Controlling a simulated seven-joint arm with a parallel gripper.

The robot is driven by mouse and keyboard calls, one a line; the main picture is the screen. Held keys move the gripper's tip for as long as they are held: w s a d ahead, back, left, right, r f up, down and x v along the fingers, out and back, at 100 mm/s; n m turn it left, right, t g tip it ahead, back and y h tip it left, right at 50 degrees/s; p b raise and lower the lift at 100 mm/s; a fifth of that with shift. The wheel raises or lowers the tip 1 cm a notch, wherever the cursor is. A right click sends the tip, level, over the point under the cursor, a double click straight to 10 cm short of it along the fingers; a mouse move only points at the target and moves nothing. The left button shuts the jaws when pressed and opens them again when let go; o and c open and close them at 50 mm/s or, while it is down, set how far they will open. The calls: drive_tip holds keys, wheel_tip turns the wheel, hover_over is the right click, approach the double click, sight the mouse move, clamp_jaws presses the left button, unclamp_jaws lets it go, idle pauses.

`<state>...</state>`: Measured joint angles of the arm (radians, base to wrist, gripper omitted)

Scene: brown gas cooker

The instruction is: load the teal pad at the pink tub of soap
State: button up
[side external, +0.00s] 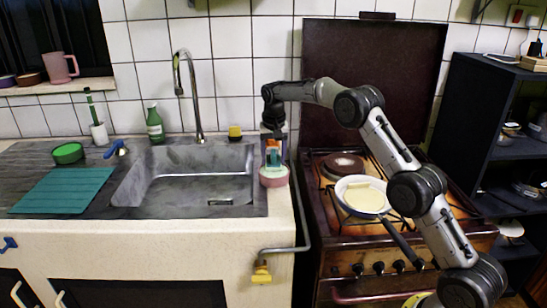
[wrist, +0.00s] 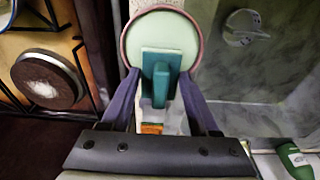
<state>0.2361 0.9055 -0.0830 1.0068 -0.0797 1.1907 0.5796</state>
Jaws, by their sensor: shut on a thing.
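The pink tub of soap (side external: 274,180) stands on the counter strip at the right end of the sink, with pale green soap inside. In the wrist view its round pink rim and soap (wrist: 180,30) show beyond the fingers. The teal pad (wrist: 160,62) is a square plate with a thick handle and lies over the soap in the wrist view. In the side view the pad (side external: 272,158) is right at the tub's top; I cannot tell whether it touches the soap. My gripper (wrist: 162,85) points down and is shut on the teal pad's handle.
The sink (side external: 190,180) lies left of the tub, with a tap (side external: 187,85) behind. The cooker, carrying a pan (side external: 350,205), is close on the right, its lid raised. A teal mat (side external: 62,190) and a green bottle (side external: 155,125) are farther left. A small orange thing (wrist: 152,128) shows below the pad.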

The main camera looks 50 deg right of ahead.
sight(273, 151)
drive_tip(key=shift+f, duration=0.2)
drive_tip(key=shift+r, duration=3.6)
